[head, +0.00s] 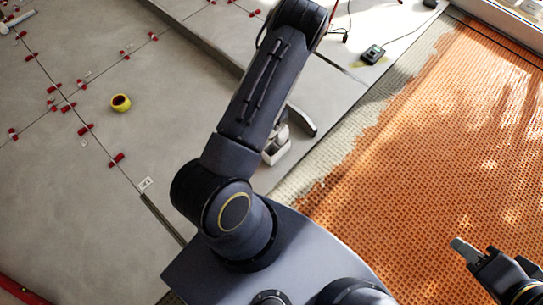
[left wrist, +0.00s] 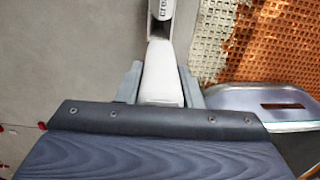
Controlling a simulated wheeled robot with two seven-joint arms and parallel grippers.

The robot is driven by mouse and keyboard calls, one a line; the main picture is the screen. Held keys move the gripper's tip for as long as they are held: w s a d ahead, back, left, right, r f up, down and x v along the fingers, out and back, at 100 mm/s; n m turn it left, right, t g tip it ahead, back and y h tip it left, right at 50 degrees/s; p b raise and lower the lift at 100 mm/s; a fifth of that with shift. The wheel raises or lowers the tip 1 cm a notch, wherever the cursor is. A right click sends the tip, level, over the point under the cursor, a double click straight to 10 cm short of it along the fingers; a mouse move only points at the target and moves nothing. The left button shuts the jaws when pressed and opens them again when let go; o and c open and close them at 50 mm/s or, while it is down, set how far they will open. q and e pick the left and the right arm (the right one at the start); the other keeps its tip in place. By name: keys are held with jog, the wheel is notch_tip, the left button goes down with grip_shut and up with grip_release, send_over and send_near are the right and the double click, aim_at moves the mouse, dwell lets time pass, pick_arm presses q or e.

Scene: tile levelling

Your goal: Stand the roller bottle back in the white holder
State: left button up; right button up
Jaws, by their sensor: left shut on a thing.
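In the left wrist view, my left gripper (left wrist: 162,84) has its two grey fingers on either side of a pale tapered piece, which I take for the roller bottle (left wrist: 161,72). It is shut on it. Just beyond is a narrow white and grey part (left wrist: 161,28) with lettering; I cannot tell whether it belongs to the bottle. My right gripper (head: 461,248) is low at the right, over the orange mat, apparently empty.
An orange gridded mat (head: 440,130) covers the floor at the right. Grey tiles (head: 70,200) with several red levelling clips lie at the left. A yellow tape roll (head: 121,102) sits on them. A small dark device (head: 373,54) lies at the top.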

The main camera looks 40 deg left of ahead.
aim_at(271, 139)
pick_arm(q)
notch_tip(271, 139, down, 13)
jog(key=b, duration=0.4)
jog(key=shift+r+b, duration=0.1)
jog(key=shift+b, duration=0.25)
notch_tip(271, 139, down, 5)
jog(key=shift+r+b, duration=0.15)
jog(key=shift+b, duration=0.85)
jog(key=o, duration=1)
jog(key=shift+c, duration=0.2)
